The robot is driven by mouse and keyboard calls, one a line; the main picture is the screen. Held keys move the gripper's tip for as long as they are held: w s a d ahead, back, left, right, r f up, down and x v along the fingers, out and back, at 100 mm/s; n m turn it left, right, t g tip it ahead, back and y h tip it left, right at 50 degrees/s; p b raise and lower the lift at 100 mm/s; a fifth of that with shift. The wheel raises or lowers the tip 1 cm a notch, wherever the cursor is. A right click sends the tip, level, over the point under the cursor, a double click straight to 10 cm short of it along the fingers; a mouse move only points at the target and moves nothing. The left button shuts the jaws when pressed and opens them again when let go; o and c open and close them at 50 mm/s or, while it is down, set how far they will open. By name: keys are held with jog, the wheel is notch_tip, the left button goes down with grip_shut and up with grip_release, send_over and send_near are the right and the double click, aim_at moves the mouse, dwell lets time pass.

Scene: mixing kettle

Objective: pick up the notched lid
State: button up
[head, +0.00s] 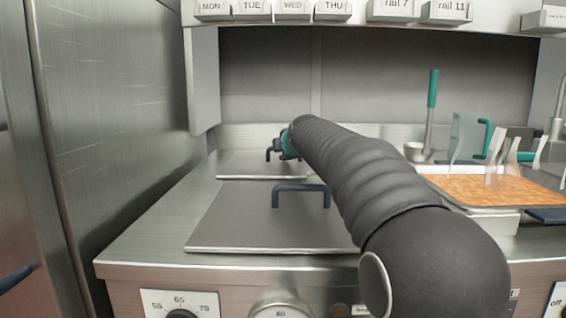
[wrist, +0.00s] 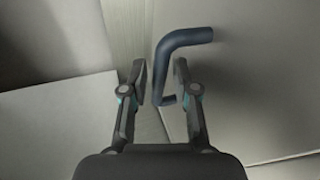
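Two flat steel lids lie on the counter in the head view: a back lid (head: 235,166) with a dark handle (head: 269,154), and a larger front lid (head: 235,228) with a dark arched handle (head: 300,188). I cannot make out a notch on either. My gripper (head: 285,145) is at the back lid's handle, partly hidden by my arm. In the wrist view my gripper (wrist: 163,66) is open, with a bent dark handle (wrist: 180,42) passing between its fingers. The lid under that handle (wrist: 255,90) fills the right side. I see a gap beside the handle; no grip shows.
A tray of orange food (head: 485,188) sits at the right. A ladle with a teal handle (head: 432,90) stands behind it. A tall steel panel (head: 110,120) bounds the left. A shelf with labelled boxes (head: 292,9) hangs above the back.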

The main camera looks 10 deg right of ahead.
jog(key=shift+w, duration=0.15)
grip_shut()
notch_tip(320, 180, up, 7)
jog(key=shift+d+f+p, duration=0.1)
jog(key=shift+f+p, duration=0.05)
jog(key=shift+p, duration=0.4)
jog(key=shift+s+d, duration=0.2)
jog(key=shift+s, duration=0.2)
jog(key=s+d+b, duration=0.2)
jog(key=s+d, duration=0.3)
jog(key=s, duration=0.3)
jog(key=s+d+b, duration=0.2)
jog(key=s+d, duration=0.3)
jog(key=s, duration=0.3)
jog(key=shift+d+b, duration=0.25)
jog(key=shift+b, duration=0.1)
jog(key=shift+w+r, duration=0.15)
jog(key=shift+r, duration=0.05)
